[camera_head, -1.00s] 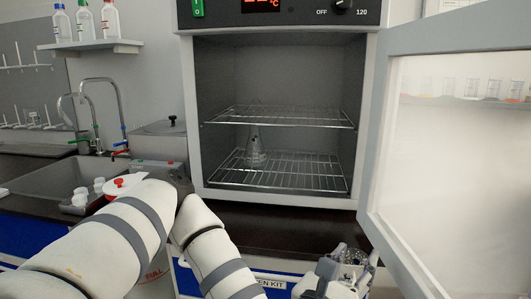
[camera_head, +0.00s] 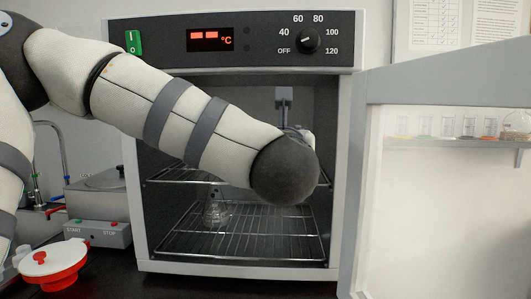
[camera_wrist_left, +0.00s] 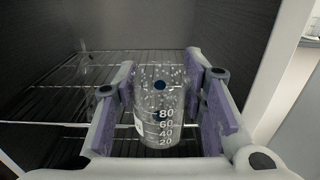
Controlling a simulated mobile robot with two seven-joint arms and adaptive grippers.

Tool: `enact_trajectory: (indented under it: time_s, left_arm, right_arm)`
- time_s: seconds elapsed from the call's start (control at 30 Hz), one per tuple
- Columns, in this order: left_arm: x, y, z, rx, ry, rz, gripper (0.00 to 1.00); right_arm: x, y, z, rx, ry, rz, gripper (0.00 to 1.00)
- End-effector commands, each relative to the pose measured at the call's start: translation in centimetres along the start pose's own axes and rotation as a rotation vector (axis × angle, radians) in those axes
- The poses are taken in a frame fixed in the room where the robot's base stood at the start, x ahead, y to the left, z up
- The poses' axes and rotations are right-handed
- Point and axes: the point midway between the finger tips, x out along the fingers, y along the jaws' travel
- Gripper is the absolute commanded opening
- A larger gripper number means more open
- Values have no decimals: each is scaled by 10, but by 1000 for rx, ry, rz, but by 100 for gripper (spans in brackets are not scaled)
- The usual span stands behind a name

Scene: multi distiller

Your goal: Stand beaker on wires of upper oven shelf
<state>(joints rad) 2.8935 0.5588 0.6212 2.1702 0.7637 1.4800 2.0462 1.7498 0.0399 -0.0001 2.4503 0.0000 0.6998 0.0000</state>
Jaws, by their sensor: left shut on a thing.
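In the left wrist view, a clear beaker (camera_wrist_left: 160,105) with white graduation marks stands upright between the purple pads of my left gripper (camera_wrist_left: 160,85), which is shut on it. Shelf wires (camera_wrist_left: 60,100) show behind and left of the beaker; I cannot tell whether its base touches them. In the head view, my left arm reaches across into the open oven (camera_head: 345,180) and hides the beaker and most of the gripper. The upper oven shelf (camera_head: 175,174) is partly covered by this arm. My right gripper is out of view.
A clear flask (camera_head: 216,212) stands on the lower oven shelf (camera_head: 260,235). The oven door (camera_head: 362,160) is open to the right. A red-and-white lidded container (camera_head: 55,268) is at the lower left. The oven's side wall (camera_wrist_left: 235,45) rises close right of the gripper.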

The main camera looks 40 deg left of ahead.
Motion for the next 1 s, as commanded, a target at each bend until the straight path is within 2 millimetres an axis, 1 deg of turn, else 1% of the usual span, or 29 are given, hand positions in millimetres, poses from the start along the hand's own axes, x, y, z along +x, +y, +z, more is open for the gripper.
enact_trajectory:
  time_s: [0.03,0.2,0.5,0.6,0.73,0.77,0.9,1.0]
  left_arm:
    - [12,0,-1,-1,2,4,11]
    - [51,0,-1,-1,1,2,11]
    - [118,0,-1,1,0,1,11]
    - [135,0,-1,2,0,1,11]
    - [148,-1,-2,3,0,-2,11]
    - [149,-1,-4,3,1,-2,11]
    - [149,0,-28,4,1,-1,11]
    - [149,-1,-35,2,-2,-2,11]
  right_arm:
    - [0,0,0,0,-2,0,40]
    - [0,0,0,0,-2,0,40]
    - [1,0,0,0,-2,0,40]
    - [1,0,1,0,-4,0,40]
    - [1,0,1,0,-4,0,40]
    - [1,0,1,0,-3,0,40]
    - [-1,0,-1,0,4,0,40]
    - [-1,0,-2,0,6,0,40]
